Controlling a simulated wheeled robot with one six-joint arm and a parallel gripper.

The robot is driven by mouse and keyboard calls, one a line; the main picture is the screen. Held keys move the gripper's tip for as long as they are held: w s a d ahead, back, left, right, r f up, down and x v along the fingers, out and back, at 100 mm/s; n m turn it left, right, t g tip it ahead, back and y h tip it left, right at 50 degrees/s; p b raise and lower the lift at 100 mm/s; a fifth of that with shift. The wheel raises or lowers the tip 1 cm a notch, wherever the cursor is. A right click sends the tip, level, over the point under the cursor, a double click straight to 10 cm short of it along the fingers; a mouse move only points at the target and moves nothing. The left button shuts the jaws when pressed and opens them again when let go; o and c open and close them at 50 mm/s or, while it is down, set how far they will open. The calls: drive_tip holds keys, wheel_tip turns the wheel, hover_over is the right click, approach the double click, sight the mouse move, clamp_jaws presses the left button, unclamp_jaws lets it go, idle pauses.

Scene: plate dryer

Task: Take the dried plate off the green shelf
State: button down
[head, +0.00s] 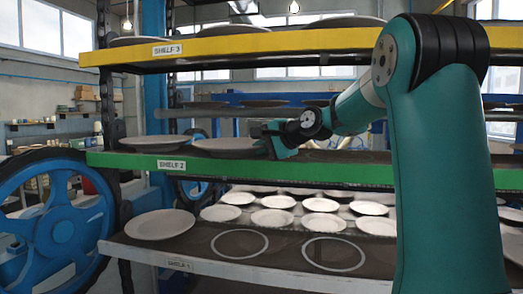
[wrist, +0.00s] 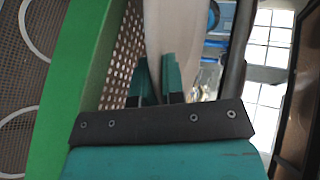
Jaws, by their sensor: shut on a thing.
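The green shelf (head: 330,172), labelled SHELF 2, runs across the middle of the head view. Two pale plates are on its left part: one at the far left (head: 155,142) and one beside it (head: 225,147). My gripper (head: 269,138) is at the right edge of the second plate. In the wrist view my gripper (wrist: 157,82) has its teal fingers shut on the rim of this plate (wrist: 165,35), which extends away from them. The green shelf edge (wrist: 65,90) and its perforated surface lie beside the plate. I cannot tell whether the plate touches the shelf.
The yellow shelf (head: 230,45) is above, with dark-edged plates on it. Below, the lower shelf (head: 200,245) holds one plate (head: 160,224) at left and two empty white rings. Several plates lie behind it. A blue wheel (head: 50,225) stands at left. The green shelf's right part looks clear.

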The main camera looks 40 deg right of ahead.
sight(260, 161)
drive_tip(key=shift+s+a+f, duration=0.1)
drive_tip(key=shift+s+a, duration=0.9)
drive_tip(key=shift+a, duration=0.15)
drive_tip(key=c, duration=1.1)
unclamp_jaws()
drive_tip(key=shift+w+a, duration=0.1)
drive_tip(key=shift+a, duration=0.05)
drive_tip(key=shift+c, duration=0.2)
drive_tip(key=b+v, duration=0.3)
drive_tip(key=v, duration=1.4)
drive_tip(key=shift+s, duration=0.2)
